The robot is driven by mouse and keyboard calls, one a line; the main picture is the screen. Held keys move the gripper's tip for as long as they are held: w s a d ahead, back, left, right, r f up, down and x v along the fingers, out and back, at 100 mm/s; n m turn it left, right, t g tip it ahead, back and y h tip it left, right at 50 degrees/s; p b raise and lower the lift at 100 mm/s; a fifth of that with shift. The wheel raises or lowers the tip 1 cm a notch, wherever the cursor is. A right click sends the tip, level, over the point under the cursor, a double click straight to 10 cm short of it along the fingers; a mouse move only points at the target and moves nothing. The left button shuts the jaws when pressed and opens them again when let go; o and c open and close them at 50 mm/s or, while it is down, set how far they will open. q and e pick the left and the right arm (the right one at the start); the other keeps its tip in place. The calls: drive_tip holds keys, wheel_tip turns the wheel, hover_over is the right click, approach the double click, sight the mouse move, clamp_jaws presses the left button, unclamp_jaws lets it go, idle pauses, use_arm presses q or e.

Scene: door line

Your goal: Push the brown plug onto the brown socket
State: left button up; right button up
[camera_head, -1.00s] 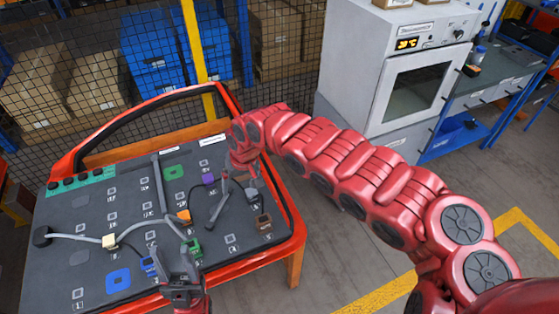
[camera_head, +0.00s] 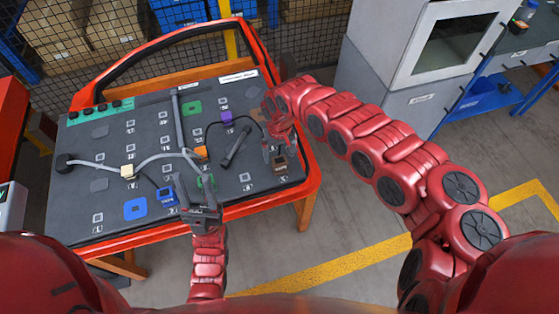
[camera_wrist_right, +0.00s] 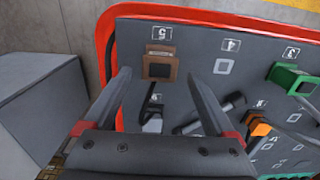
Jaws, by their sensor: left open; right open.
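A brown block (camera_head: 279,163) with a dark square face sits near the board's right edge. In the right wrist view the brown block (camera_wrist_right: 160,50) lies beyond and between my fingertips, beside the number 5. I cannot tell the brown plug and brown socket apart in it. A black strip and a grey piece (camera_wrist_right: 152,124) show below it. A flat brownish patch (camera_head: 257,115) lies farther back. My right gripper (camera_head: 278,149) is open and empty, over the brown block; its fingers also show in the wrist view (camera_wrist_right: 158,78).
The dark board (camera_head: 75,222) has a raised red frame.

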sight(280, 160)
wheel_tip(280, 160, down, 4)
drive_tip(key=shift+f, duration=0.65)
clamp_jaws()
idle(0.4)
drive_tip(key=shift+r+p, duration=0.45)
drive_tip(key=shift+p, duration=0.2)
drive_tip(key=c, duration=0.6)
unclamp_jaws()
drive_tip(key=shift+c, duration=0.2)
clamp_jaws()
